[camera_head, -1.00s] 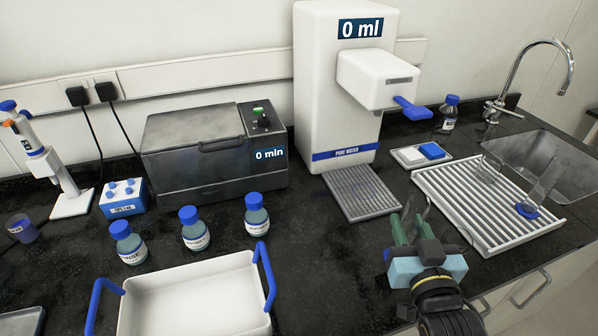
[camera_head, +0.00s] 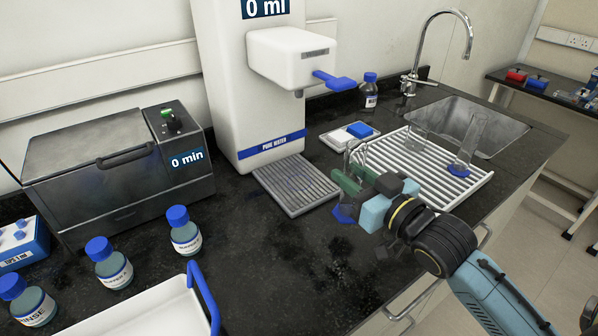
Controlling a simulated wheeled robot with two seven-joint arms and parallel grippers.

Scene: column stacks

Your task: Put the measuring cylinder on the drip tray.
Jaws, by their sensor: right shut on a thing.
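My right gripper (camera_head: 350,181) is shut on a clear measuring cylinder with a blue base (camera_head: 344,214). The cylinder looks near upright, and its glass is hard to make out between the green fingers. It is just right of the drip tray (camera_head: 296,186), a grey slatted tray at the foot of the white water dispenser (camera_head: 262,145). The blue base shows against the black worktop beside the tray's right edge; I cannot tell its exact height. The tray is empty. My left gripper is not in view.
A white drying rack (camera_head: 470,187) holds another clear cylinder with a blue base (camera_head: 459,169) and other glassware. The dispenser's spout and blue lever (camera_head: 335,80) overhang the tray. A small dish with a blue block (camera_head: 360,131) lies behind my gripper.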

